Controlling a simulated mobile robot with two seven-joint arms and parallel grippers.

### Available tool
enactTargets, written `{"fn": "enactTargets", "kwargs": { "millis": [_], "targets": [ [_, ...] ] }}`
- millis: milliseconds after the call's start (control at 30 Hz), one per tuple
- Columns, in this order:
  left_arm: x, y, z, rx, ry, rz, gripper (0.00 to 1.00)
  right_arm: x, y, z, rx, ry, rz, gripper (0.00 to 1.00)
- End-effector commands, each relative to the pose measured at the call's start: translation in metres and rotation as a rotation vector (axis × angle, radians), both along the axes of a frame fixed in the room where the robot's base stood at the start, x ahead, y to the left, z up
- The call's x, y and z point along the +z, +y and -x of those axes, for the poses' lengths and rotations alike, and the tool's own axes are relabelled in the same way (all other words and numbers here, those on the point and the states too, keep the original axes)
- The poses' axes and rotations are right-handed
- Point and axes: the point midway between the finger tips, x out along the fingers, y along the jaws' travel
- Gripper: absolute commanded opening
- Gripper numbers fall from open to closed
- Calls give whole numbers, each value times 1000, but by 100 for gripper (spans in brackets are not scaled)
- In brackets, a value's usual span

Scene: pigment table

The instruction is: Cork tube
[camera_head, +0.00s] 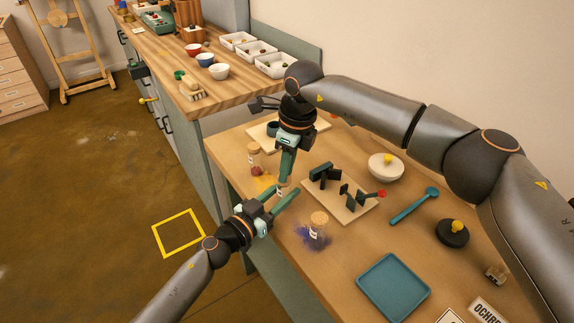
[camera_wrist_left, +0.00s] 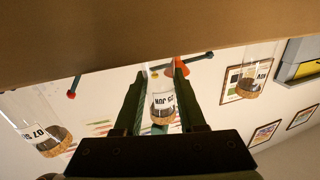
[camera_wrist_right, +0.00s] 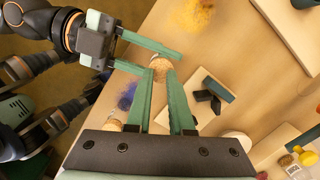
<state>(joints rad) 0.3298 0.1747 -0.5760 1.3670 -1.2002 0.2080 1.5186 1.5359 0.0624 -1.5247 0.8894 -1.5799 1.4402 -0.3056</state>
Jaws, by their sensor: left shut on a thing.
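My left gripper (camera_head: 275,197) is shut on an upright glass tube (camera_head: 281,188) above the front edge of the table. The tube's white label (camera_wrist_left: 163,104) shows between the fingers in the left wrist view. My right gripper (camera_head: 286,173) points down from above, directly over the tube. In the right wrist view, a round tan cork (camera_wrist_right: 160,66) lies between or just beyond its close-set fingertips, at the left gripper's jaws. I cannot tell whether the right fingers press on the cork, or how deep it sits in the tube.
A corked tube with red powder (camera_head: 255,158) and another by spilled purple powder (camera_head: 318,222) stand close by.

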Motion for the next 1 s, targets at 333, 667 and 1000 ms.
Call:
{"fn": "enactTargets", "kwargs": {
  "millis": [333,667,1000],
  "targets": [
    [-2,1,0,2,4,-2,0,4,0,2,3,4,-1,20],
    [-2,1,0,2,4,-2,0,39,-5,4,2,3,0,20],
    [-3,1,0,2,4,-3,0,39,-5,4,2,4,-1,35]
  ]
}}
